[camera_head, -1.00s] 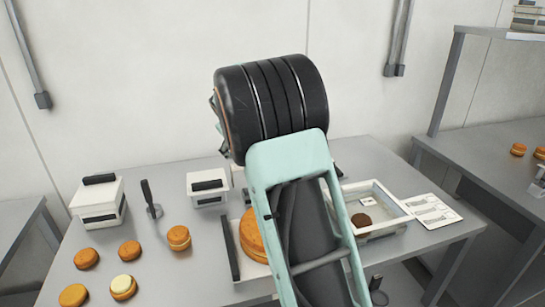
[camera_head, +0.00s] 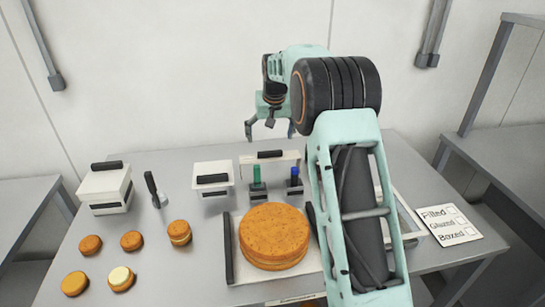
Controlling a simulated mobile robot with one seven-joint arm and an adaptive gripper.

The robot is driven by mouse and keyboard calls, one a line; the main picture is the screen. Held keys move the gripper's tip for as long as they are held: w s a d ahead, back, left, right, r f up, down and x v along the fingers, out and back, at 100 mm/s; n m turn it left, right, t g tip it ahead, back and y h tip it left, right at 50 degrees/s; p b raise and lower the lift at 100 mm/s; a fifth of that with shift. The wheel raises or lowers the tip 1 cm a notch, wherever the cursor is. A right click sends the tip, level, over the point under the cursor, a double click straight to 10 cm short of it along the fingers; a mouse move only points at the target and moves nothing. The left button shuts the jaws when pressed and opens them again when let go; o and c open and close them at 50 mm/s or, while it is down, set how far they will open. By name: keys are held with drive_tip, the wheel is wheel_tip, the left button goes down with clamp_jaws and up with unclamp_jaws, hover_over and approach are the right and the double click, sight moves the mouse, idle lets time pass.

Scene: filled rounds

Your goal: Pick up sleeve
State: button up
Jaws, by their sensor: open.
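Nothing in view is clearly marked as the sleeve, and I cannot tell which piece it is. White pieces with black grips stand on the grey table: a tall box (camera_head: 107,195) at left, a smaller one (camera_head: 212,168) in the middle, and a white panel (camera_head: 258,163) at the back. My gripper (camera_head: 270,130) is open and empty, fingers pointing down, above the back of the table near the white panel. It appears apart from everything. My arm hides part of the table's right side.
A large orange round (camera_head: 273,232) sits on a white tray (camera_head: 241,268) with dark side bars. A green-topped tool (camera_head: 257,182) and a blue-topped one (camera_head: 294,180) stand behind it. Several small rounds (camera_head: 90,245) lie front left. A label card (camera_head: 449,226) lies at right.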

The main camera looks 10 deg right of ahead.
sight(270, 152)
drive_tip(key=x, duration=0.3)
drive_tip(key=shift+s+d+p+x, duration=0.1)
drive_tip(key=shift+p+x, duration=0.3)
drive_tip(key=shift+x, duration=0.95)
drive_tip(key=shift+s+d+p+x, duration=0.1)
drive_tip(key=shift+p+x, duration=0.3)
drive_tip(key=shift+x, duration=0.9)
drive_tip(key=shift+c, duration=0.7)
drive_tip(key=c, duration=1)
